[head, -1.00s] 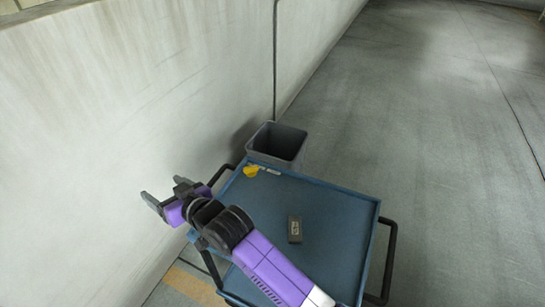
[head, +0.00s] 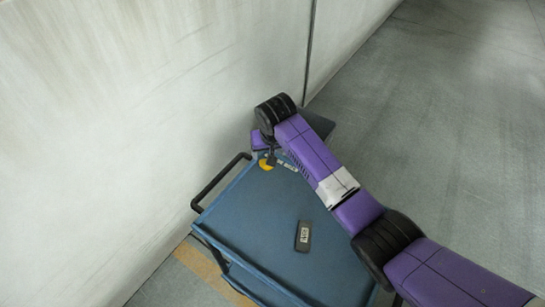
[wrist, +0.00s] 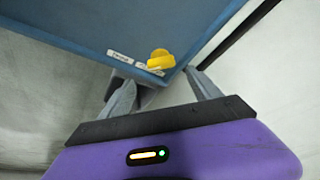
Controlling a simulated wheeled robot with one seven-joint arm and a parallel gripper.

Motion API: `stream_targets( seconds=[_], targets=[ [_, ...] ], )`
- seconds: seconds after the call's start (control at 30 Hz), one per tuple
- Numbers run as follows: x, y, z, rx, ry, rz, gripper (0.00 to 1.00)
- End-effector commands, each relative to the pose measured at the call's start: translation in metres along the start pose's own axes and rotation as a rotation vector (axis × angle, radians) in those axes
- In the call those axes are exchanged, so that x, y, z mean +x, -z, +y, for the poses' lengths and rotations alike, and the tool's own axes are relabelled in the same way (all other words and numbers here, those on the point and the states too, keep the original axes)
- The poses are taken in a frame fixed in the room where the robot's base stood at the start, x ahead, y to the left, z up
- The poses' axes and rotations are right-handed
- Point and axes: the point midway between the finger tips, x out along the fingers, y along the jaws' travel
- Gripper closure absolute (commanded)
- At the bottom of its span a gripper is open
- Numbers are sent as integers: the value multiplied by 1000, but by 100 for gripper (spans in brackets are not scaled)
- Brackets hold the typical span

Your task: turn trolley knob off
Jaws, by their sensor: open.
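The yellow knob (head: 265,164) is on the trolley's blue top, at the far corner near the wall, beside white labels (head: 287,165). In the wrist view the knob (wrist: 160,60) stands near the tray's corner with two white labels by it. My gripper (wrist: 158,74) is open and empty, its two grey fingers spread. The knob appears just beyond the fingertips, roughly between them; contact cannot be told. In the head view my wrist hides most of the gripper close to the knob. The lettering on the labels is too blurred to read.
The blue trolley (head: 255,235) stands by the pale wall (head: 130,110), with a black handle (head: 218,183) at its left. A dark handheld device (head: 303,236) lies on its top. A grey bin (head: 321,125) behind is mostly hidden by my arm. Open floor (head: 470,120) lies right.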

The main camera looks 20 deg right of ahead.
Motion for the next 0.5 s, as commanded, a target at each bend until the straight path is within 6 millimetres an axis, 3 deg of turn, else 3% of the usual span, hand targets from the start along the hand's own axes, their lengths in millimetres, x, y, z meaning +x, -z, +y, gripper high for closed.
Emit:
stream_targets(
  seconds=[0.5],
  targets=[
    [64,0,-1,-3,1,2,27]
  ],
)
